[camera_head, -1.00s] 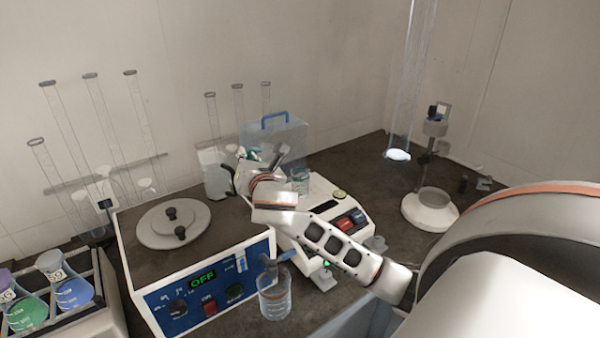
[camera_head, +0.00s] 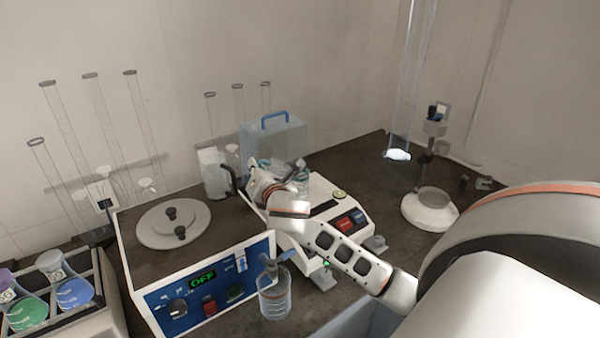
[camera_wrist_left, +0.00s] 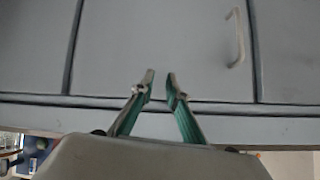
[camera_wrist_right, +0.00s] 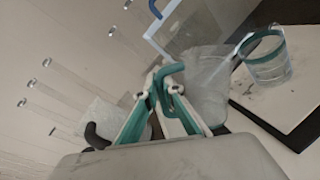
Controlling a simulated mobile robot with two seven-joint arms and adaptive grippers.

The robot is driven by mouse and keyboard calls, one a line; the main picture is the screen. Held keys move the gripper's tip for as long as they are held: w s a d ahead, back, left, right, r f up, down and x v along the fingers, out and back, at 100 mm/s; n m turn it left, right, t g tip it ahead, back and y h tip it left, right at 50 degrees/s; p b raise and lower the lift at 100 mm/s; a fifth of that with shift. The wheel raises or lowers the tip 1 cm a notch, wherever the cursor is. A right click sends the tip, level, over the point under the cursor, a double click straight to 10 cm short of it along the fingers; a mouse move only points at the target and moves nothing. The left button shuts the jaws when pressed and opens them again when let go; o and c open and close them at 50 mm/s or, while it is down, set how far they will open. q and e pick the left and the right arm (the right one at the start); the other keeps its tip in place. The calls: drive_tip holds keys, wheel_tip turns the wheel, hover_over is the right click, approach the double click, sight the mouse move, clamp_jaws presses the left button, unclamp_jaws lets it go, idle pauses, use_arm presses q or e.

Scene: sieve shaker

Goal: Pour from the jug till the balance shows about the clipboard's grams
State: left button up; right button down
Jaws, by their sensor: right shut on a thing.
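My right gripper (camera_wrist_right: 158,84) is shut on the teal handle of a clear jug (camera_wrist_right: 205,88). The jug appears tilted, its mouth close to a clear beaker (camera_wrist_right: 268,62). In the head view the beaker (camera_head: 302,178) is partly hidden by my right wrist. It stands on the white balance (camera_head: 355,204), whose red and blue buttons show. I cannot read the balance's display. I cannot tell how much the jug or beaker holds. My left gripper (camera_wrist_left: 160,80) is empty, its fingertips apart, before a grey cabinet door. No clipboard is recognisable.
A box-shaped machine (camera_head: 205,290) reading OFF stands left of the balance. A beaker (camera_head: 275,297) is at its front right corner. A white container (camera_head: 213,172) with a black handle and a blue-handled clear case (camera_head: 275,138) stand behind. A round-based stand (camera_head: 430,210) is at right.

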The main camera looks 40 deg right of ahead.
drive_tip(key=shift+d+f, duration=0.2)
drive_tip(key=shift+d, duration=0.15)
drive_tip(key=shift+s+d+r+m+y, duration=0.15)
drive_tip(key=shift+d+r+m, duration=0.35)
drive_tip(key=shift+r+m, duration=0.25)
drive_tip(key=shift+s+d+r+m+y, duration=0.15)
drive_tip(key=shift+d+r+m, duration=0.3)
drive_tip(key=shift+r+m, duration=0.25)
idle(3.5)
drive_tip(key=f+n, duration=0.1)
drive_tip(key=a+f, duration=0.1)
drive_tip(key=a+f+n, duration=0.1)
drive_tip(key=shift+w+n, duration=0.3)
drive_tip(key=shift+n, duration=0.05)
drive_tip(key=shift+a+r+n, duration=0.3)
drive_tip(key=shift+a+r, duration=0.25)
drive_tip(key=shift+r, duration=0.15)
drive_tip(key=w+a+r+n+t+h, duration=0.1)
drive_tip(key=a+r+n, duration=0.4)
drive_tip(key=r, duration=0.7)
drive_tip(key=shift+a+n+h, duration=0.3)
drive_tip(key=shift+a+n, duration=0.1)
drive_tip(key=shift+n, duration=0.2)
drive_tip(key=shift+w, duration=0.1)
